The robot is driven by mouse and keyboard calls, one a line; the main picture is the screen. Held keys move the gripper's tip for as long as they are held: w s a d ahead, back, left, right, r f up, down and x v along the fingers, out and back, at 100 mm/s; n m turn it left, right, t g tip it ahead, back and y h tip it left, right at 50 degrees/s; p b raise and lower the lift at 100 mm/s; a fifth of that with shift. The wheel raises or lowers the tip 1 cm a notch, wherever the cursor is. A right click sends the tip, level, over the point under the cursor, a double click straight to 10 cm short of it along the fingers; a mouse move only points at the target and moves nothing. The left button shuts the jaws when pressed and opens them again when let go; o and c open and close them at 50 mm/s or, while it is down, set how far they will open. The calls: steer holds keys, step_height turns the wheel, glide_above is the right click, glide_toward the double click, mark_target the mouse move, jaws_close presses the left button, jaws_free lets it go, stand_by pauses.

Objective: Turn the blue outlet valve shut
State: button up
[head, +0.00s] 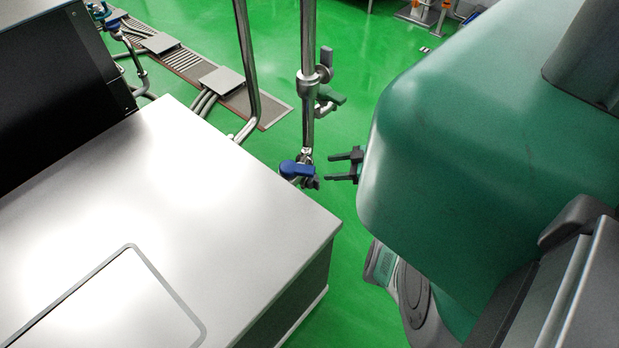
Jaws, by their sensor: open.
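The blue outlet valve handle (297,169) sits low on a vertical steel pipe (308,110), just beyond the far right corner of the steel cabinet. Its blue lever points to the left in the head view. My gripper (328,168) is just right of the valve. Its two dark fingers are open, point left toward the valve and hold nothing. A small gap seems to show between the fingertips and the valve body. My green arm hides the rest of the gripper.
The steel cabinet top (170,215) fills the lower left, its edge close to the valve. A green-grey handle (331,95) and a metal fitting sit higher on the same pipe. A bent pipe (250,80) stands to the left.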

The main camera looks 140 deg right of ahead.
mark_target(308, 169)
steer(key=b+x, duration=0.2)
steer(key=x, duration=0.6)
steer(key=shift+r, duration=0.1)
jaws_close()
